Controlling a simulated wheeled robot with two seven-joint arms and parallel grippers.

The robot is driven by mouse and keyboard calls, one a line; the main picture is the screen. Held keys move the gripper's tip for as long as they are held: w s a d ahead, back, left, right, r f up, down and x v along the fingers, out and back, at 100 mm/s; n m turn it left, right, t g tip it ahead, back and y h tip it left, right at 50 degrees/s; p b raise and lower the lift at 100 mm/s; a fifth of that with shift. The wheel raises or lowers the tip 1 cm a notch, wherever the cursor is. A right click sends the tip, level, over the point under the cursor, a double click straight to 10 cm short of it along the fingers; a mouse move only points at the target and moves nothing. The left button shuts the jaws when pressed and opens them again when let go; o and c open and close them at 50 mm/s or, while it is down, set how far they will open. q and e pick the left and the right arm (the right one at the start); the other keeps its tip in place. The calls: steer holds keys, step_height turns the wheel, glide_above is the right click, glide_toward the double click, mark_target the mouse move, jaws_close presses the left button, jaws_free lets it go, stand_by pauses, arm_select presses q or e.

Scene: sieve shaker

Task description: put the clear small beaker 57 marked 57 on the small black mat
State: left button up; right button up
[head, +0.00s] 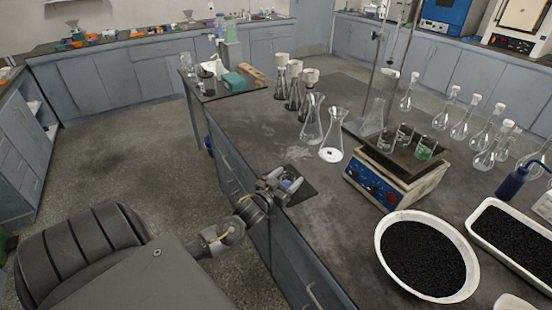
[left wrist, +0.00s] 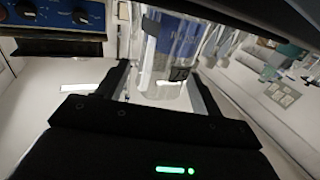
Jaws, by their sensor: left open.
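The small black mat (head: 304,195) lies near the left edge of the dark bench, partly hidden by my left gripper (head: 283,182). My left gripper is open, with its fingers around a clear glass vessel (head: 290,183) at the mat. In the left wrist view, a clear beaker (left wrist: 160,90) with a dark label stands between the two spread fingers. The number on it is too small to read. I cannot tell whether its base touches the mat. My right gripper is out of view.
A blue-and-cream hotplate (head: 375,185) stands to the right, with several small beakers (head: 405,133) on its dark top. Conical flasks (head: 332,138) stand behind the mat. A white bowl of black granules (head: 426,258) is at the front right. Bare bench lies around the mat.

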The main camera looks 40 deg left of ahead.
arm_select(q)
steer(key=s+b, duration=0.1)
steer(key=s, duration=0.8)
steer(key=shift+s+d, duration=0.35)
steer(key=shift+d, duration=0.1)
steer(key=s+d+f+g, duration=0.7)
steer(key=d+f, duration=0.1)
steer(key=d, duration=0.1)
steer(key=s+d+f+m+g+h, duration=0.15)
steer(key=s+d+g, duration=0.25)
steer(key=s, duration=0.4)
steer(key=s+d+f+m+g+h, duration=0.1)
steer(key=s+d+m+g, duration=0.15)
steer(key=s+d, duration=0.35)
steer(key=s+f+g, duration=0.2)
steer(key=s+f, duration=0.1)
steer(key=f, duration=2.3)
steer(key=s+a+f, duration=0.2)
steer(key=s+f, duration=0.6)
steer(key=s+a+f+g, duration=0.1)
steer(key=s+f, duration=0.6)
steer(key=s, duration=0.1)
steer(key=shift+s+a+f+y, duration=0.3)
steer(key=shift+a+f+y, duration=0.05)
